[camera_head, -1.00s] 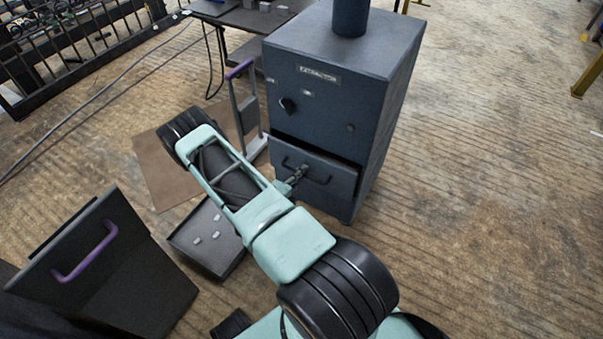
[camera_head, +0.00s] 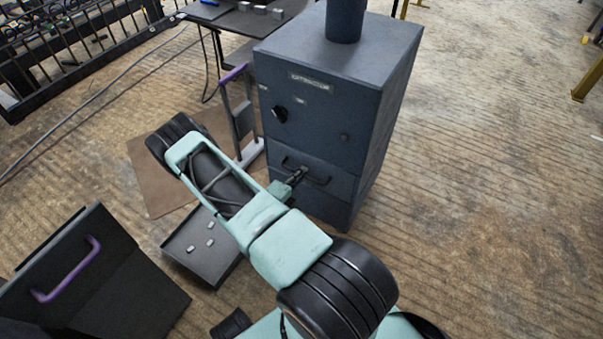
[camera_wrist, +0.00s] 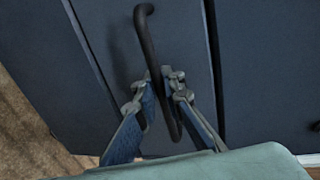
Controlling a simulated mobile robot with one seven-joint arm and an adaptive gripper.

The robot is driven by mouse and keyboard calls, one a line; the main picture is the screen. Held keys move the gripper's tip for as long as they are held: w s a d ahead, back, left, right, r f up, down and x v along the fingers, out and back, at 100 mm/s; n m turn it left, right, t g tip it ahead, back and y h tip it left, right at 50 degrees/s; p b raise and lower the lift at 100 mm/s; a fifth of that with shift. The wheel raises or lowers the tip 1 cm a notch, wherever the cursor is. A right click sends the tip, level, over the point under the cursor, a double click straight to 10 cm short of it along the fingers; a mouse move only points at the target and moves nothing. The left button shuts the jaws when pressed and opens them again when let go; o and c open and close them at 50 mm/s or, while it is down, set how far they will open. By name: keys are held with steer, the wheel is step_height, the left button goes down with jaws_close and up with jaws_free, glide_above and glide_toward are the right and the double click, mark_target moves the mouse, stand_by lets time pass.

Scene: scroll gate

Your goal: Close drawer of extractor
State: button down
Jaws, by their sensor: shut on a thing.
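The extractor (camera_head: 330,100) is a dark blue cabinet with a label, a knob and a pipe on top. Its drawer (camera_head: 338,188) is low on the front and looks flush with the cabinet face in the head view. A black bar handle (camera_head: 318,181) is on the drawer front. In the wrist view the handle (camera_wrist: 146,35) runs between the fingers of my gripper (camera_wrist: 165,88), which is shut on it.
A grey tray (camera_head: 190,250) with several small blocks lies on the floor left of my arm. A dark bin with a purple handle (camera_head: 68,270) is at lower left. A purple-handled cart (camera_head: 240,120) stands beside the extractor.

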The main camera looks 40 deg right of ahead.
steer(key=shift+w+d+r, duration=0.1)
steer(key=shift+d, duration=0.1)
steer(key=c, duration=2.1)
jaws_free()
steer(key=shift+a, duration=0.1)
steer(key=v, duration=1.2)
